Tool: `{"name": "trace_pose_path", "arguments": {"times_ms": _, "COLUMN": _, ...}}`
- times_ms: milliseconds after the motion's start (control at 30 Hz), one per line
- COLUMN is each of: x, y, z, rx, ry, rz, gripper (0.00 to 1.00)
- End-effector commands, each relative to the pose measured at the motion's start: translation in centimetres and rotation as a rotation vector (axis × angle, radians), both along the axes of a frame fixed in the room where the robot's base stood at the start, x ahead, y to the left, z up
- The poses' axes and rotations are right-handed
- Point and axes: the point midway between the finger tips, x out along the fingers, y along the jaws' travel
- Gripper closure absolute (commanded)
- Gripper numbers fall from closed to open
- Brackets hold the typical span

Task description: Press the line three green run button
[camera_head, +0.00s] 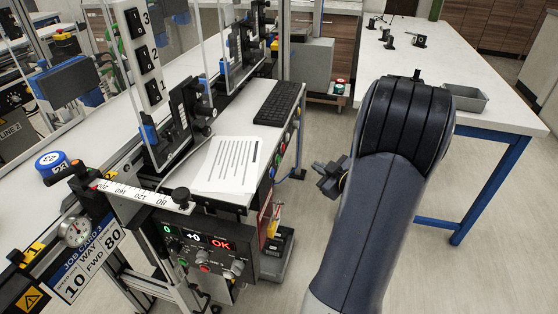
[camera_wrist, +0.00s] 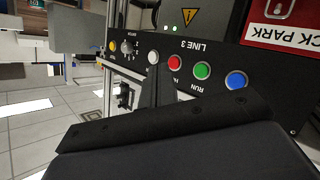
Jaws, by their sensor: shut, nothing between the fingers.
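The LINE 3 panel (camera_wrist: 215,62) is black and shows upside down in the wrist view. Its green button (camera_wrist: 202,70), by the RUN label, sits between a red button (camera_wrist: 174,63) and a blue button (camera_wrist: 236,80). A white button (camera_wrist: 153,57) is beyond the red one. My gripper (camera_wrist: 156,70) is shut and empty; its tips appear over the panel, near the white and red buttons and to the left of the green one. I cannot tell whether they touch the panel. In the head view my gripper (camera_head: 320,170) is to the right of the console's side.
The console holds a keyboard (camera_head: 279,102) and papers (camera_head: 229,164). A white table (camera_head: 468,68) with a grey tray (camera_head: 465,97) stands to the right. Floor shows between console and table.

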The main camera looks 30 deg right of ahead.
Motion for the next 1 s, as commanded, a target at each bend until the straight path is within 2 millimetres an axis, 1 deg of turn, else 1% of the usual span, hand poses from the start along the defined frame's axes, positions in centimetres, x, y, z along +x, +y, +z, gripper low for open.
{"name": "trace_pose_path", "arguments": {"times_ms": 333, "x": 3.7, "y": 3.3, "z": -0.3, "rx": 0.0, "ry": -0.001, "rz": 0.005, "gripper": 1.0}}
{"name": "trace_pose_path", "arguments": {"times_ms": 500, "x": 5.1, "y": 4.5, "z": -0.1, "rx": 0.0, "ry": 0.0, "rz": 0.004, "gripper": 1.0}}
{"name": "trace_pose_path", "arguments": {"times_ms": 700, "x": 6.0, "y": 5.2, "z": 0.0, "rx": 0.001, "ry": -0.001, "rz": 0.003, "gripper": 1.0}}
{"name": "trace_pose_path", "arguments": {"times_ms": 1000, "x": 6.1, "y": 5.2, "z": 0.0, "rx": 0.001, "ry": 0.0, "rz": 0.0, "gripper": 1.0}}
